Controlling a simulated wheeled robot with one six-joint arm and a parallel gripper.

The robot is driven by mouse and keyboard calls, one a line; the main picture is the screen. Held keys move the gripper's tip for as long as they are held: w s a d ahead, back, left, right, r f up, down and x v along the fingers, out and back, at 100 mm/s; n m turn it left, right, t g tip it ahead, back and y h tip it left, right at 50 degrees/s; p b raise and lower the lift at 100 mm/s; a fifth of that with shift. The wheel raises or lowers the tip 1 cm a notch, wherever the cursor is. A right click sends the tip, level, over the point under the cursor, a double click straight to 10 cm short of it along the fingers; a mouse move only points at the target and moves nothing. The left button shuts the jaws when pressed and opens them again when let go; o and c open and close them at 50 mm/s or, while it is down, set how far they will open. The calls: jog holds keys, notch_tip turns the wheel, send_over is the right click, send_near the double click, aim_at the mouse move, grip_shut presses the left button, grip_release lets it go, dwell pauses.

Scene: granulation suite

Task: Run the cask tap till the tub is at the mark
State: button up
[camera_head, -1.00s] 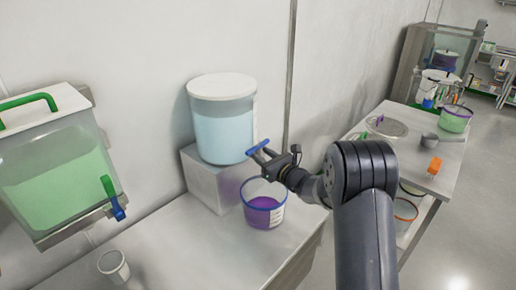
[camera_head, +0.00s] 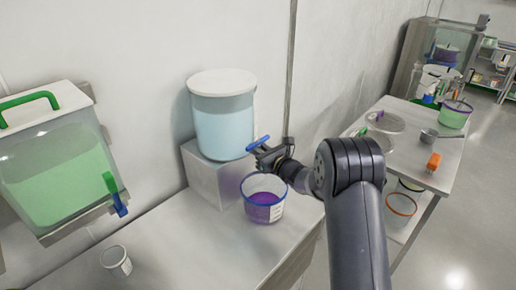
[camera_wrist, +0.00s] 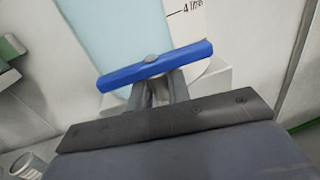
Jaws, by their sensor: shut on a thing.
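The cask (camera_head: 223,122) is a clear cylinder with a white lid and pale blue liquid, standing on a light block. Its tap has a blue bar handle (camera_head: 258,142) on the right side, which also shows across the middle of the wrist view (camera_wrist: 150,66). My gripper (camera_head: 268,153) is shut on the tap handle; in the wrist view its fingers (camera_wrist: 158,88) meet just below the bar. The tub (camera_head: 279,210) stands below the tap, with a blue rim, purple liquid and a white label. I cannot make out its mark, nor any stream from the tap.
The right-hand table holds a green-filled tub (camera_head: 454,115), a scoop (camera_head: 430,134) and an orange object (camera_head: 433,162).

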jog(key=shift+n+g+y+b, duration=0.3)
jog(key=shift+y, duration=0.1)
grip_shut()
jog(key=shift+w+f+n+g+y+b, duration=0.1)
jog(key=shift+n+g+y+b, duration=0.3)
jog(key=shift+n+g+y, duration=0.15)
jog(key=n+g+y+b, duration=0.1)
jog(key=n+g, duration=0.1)
jog(key=shift+g+y, duration=0.35)
jog(key=shift+n+g+y+b, duration=0.5)
jog(key=shift+n+g+y, duration=0.3)
jog(key=shift+n+g, duration=0.95)
jog(key=shift+r+m+g, duration=0.2)
jog(key=shift+m+g, duration=0.1)
jog(key=shift+g, duration=0.15)
jog(key=o, duration=0.8)
grip_release()
